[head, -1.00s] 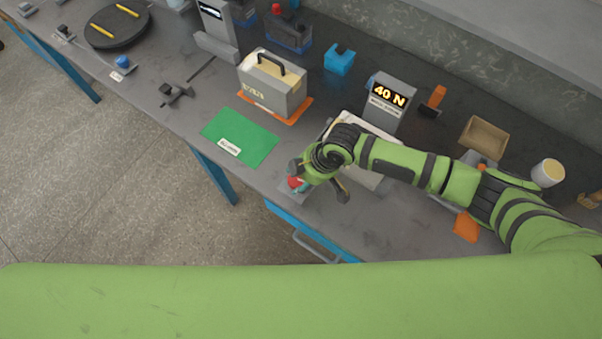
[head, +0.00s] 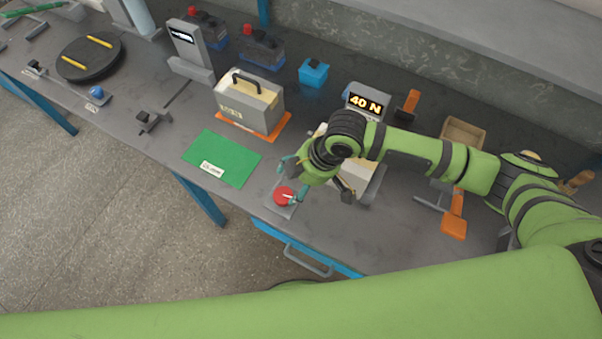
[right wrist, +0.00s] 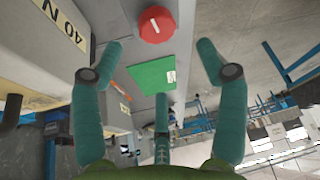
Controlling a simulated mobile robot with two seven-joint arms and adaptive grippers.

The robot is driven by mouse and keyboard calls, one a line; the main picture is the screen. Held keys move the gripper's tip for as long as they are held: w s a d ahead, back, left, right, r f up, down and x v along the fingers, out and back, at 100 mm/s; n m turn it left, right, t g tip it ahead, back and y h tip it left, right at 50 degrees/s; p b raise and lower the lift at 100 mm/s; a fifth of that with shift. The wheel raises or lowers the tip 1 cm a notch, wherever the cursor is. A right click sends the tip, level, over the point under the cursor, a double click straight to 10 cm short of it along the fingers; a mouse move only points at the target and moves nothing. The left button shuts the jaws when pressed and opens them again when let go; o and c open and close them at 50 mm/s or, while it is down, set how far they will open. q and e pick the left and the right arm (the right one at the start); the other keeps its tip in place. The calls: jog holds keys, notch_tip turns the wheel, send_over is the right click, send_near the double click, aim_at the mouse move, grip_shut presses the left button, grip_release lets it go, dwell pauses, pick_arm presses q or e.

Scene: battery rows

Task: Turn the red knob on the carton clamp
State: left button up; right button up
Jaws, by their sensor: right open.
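The red knob (head: 283,196) sits on a small grey base at the front edge of the bench. It also shows in the right wrist view (right wrist: 157,23), with a white pointer line on its face. My right gripper (head: 292,180) is open and empty beside the knob. In the right wrist view its teal fingers (right wrist: 158,52) are spread apart, with the knob beyond their tips. A pale carton (head: 357,178) stands behind, partly hidden by my right arm. A grey display post (head: 366,89) behind it reads 40 N. My left gripper is not in view.
A green mat (head: 221,158) lies left of the knob, with a handled case (head: 248,106) on an orange mat behind it. An orange-handled tool (head: 454,228) lies to the right. A drawer handle (head: 308,262) juts below the bench edge.

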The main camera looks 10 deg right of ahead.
jog(key=shift+v, duration=1.55)
jog(key=shift+a, duration=0.1)
